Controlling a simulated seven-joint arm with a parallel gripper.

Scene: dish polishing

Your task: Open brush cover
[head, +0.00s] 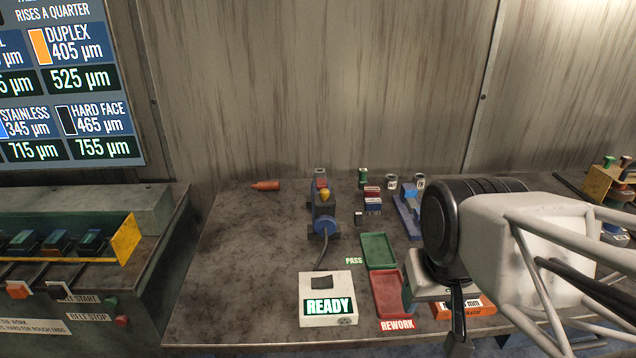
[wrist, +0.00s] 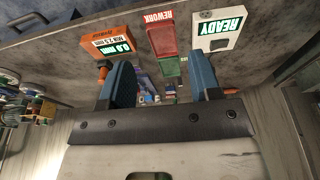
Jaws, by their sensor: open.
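My gripper (wrist: 160,64) shows in the wrist view with two blue fingers spread wide and nothing between them. In the head view my arm comes in from the right, over the front right of the bench, and the hand covers part of it. I cannot single out a brush cover for sure in either view. A tan box-like fixture (head: 600,184) with a green top part stands at the far right of the head view, partly cut off.
A white READY box (head: 328,313), a green PASS tray (head: 379,250) and a red REWORK tray (head: 388,293) lie near the front. An orange readout box (head: 480,305) is partly behind my arm. Small items line the back.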

